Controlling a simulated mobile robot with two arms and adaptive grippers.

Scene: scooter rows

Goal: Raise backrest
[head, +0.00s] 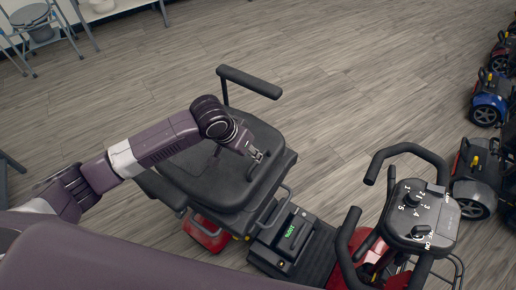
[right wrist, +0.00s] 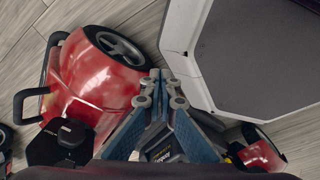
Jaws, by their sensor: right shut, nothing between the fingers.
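The scooter's black seat (head: 279,160) is in the middle of the head view, with the black padded backrest (head: 225,178) apparently folded flat over it. My left gripper (head: 257,156) is above the panel's right edge, its arm crossing over from the left. Its fingers are small, and I cannot tell whether they are open or touch the panel. My right gripper (right wrist: 160,84) is shut and empty in the right wrist view, with the red scooter body (right wrist: 90,85) and a wheel beside it. The right gripper is not visible in the head view.
One armrest (head: 248,82) stands out at the seat's far side. The tiller with its control panel (head: 420,212) and handlebars is at the lower right. More scooters (head: 489,108) line the right edge. A commode chair (head: 35,20) stands top left. Floor beyond the seat is clear.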

